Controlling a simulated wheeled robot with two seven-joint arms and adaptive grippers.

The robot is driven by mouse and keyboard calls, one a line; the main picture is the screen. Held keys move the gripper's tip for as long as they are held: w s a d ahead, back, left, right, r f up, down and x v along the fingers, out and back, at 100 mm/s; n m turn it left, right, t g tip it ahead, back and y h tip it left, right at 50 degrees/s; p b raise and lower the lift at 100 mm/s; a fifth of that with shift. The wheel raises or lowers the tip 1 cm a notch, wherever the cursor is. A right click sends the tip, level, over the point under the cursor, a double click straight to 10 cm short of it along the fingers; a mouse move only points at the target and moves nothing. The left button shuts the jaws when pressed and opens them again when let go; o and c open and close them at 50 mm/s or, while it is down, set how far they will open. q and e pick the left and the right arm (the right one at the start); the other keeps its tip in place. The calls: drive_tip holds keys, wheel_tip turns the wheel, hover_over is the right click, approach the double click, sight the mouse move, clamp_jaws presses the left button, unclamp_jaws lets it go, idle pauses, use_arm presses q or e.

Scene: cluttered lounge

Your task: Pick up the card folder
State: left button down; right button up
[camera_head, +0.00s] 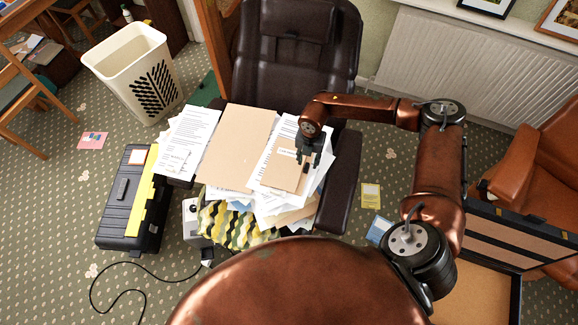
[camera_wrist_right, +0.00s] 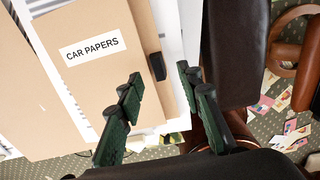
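The card folder (camera_head: 280,174) is tan and lies on top of a heap of papers on the dark leather armchair. In the right wrist view the folder (camera_wrist_right: 95,85) bears a white label reading "CAR PAPERS", and a small black piece sits at its right edge. My right gripper (camera_head: 306,161) is over the folder's right side. In the wrist view the gripper's two green-black fingers (camera_wrist_right: 163,84) are apart, the left one over the folder and the right one beyond its edge. I cannot tell whether they touch it. My left gripper is not in view.
A larger plain tan folder (camera_head: 238,140) and loose white sheets (camera_head: 190,137) lie beside it. The armchair's arm (camera_head: 339,185) rises at the right. A black and yellow toolbox (camera_head: 128,205), a white basket (camera_head: 132,70) and a cable are on the floor at left.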

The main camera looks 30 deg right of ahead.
sight(307, 166)
wheel_tip(307, 166, down, 3)
drive_tip(key=shift+w+f+b, duration=0.1)
drive_tip(key=shift+f+b, duration=0.05)
drive_tip(key=shift+b, duration=0.15)
drive_tip(key=shift+c, duration=0.6)
clamp_jaws()
